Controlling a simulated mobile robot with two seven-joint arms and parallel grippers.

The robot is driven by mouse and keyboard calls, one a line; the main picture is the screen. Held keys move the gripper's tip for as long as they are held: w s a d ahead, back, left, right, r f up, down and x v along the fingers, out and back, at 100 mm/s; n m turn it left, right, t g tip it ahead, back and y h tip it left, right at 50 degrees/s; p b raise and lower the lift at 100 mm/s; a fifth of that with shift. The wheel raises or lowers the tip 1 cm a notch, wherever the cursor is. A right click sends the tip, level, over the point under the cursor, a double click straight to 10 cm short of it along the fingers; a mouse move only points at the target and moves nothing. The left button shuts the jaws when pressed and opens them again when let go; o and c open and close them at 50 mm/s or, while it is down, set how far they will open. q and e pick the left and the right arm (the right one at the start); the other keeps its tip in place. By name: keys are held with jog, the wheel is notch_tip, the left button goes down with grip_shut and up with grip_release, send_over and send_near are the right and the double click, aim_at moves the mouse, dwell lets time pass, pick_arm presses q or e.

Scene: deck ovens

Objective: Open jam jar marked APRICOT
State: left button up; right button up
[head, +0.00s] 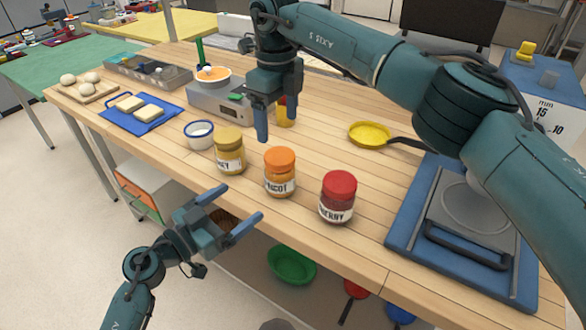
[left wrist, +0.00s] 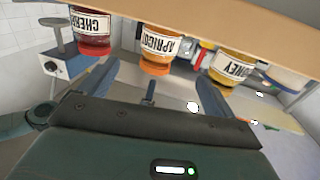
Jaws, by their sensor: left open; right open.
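The apricot jar (head: 280,174) has an orange lid and a white label and stands upright on the wooden table, between the honey jar (head: 230,152) and the cherry jar (head: 338,197). Its lid is on. In the left wrist view the apricot jar (left wrist: 158,48) appears upside down between the cherry jar (left wrist: 91,30) and the honey jar (left wrist: 232,68). My left gripper (head: 243,208) is open and empty, in front of the table edge and apart from the apricot jar. My right gripper (head: 276,118) is open and empty, above the table behind the honey jar.
A yellow pan (head: 370,134) lies behind the jars, and a blue press-like appliance (head: 465,235) fills the right end. A green bowl (head: 291,265) is below the tabletop.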

aim_at(270, 181)
jog(key=shift+w+d+r, duration=0.1)
jog(key=shift+r, duration=0.05)
pick_arm(q)
jog(key=x, duration=1.3)
